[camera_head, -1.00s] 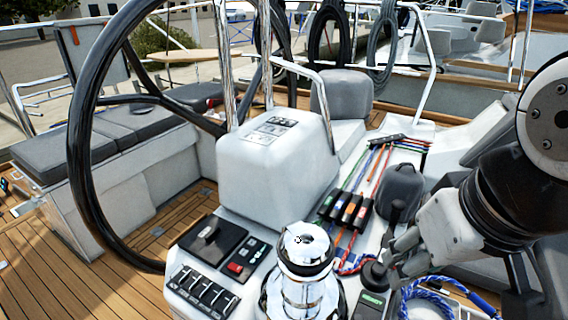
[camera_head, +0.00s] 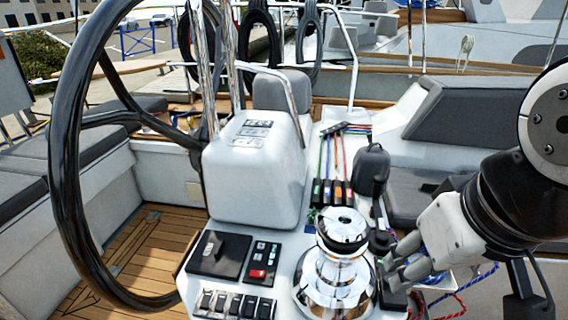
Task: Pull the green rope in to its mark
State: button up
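The green rope (camera_head: 321,157) is a thin line, leftmost of several coloured ropes on the white console top. It runs from a dark fitting (camera_head: 345,128) towards a row of black rope clutches (camera_head: 333,192) with coloured labels. I cannot make out a mark on it. A chrome winch (camera_head: 337,265) stands in front of the clutches. My gripper (camera_head: 393,268) is just right of the winch, its grey fingers pointing left and down, apart from the green rope's visible run. Whether the fingers hold anything is unclear. The rope beyond the clutches is hidden behind the winch.
A large black steering wheel (camera_head: 68,165) stands at the left. A white pedestal (camera_head: 256,165) is behind the switch panel (camera_head: 235,255). A black knobbed part (camera_head: 371,170) rises right of the clutches. Blue and red rope tails (camera_head: 452,300) lie below my gripper.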

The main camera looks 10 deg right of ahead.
jog(key=shift+o, duration=0.4)
jog(key=m+g+y+b, duration=0.25)
jog(key=m+b, duration=0.25)
jog(key=b, duration=1.1)
send_over(315, 214)
jog(key=d, duration=0.2)
notch_tip(315, 214, down, 26)
jog(key=shift+g+h, duration=0.25)
jog(key=shift+g, duration=0.1)
jog(key=f, duration=0.4)
jog(key=a+f+b, duration=0.1)
jog(key=f, duration=0.3)
jog(key=a+f+b, duration=0.1)
jog(key=f, duration=0.4)
jog(key=shift+c, duration=0.6)
grip_shut()
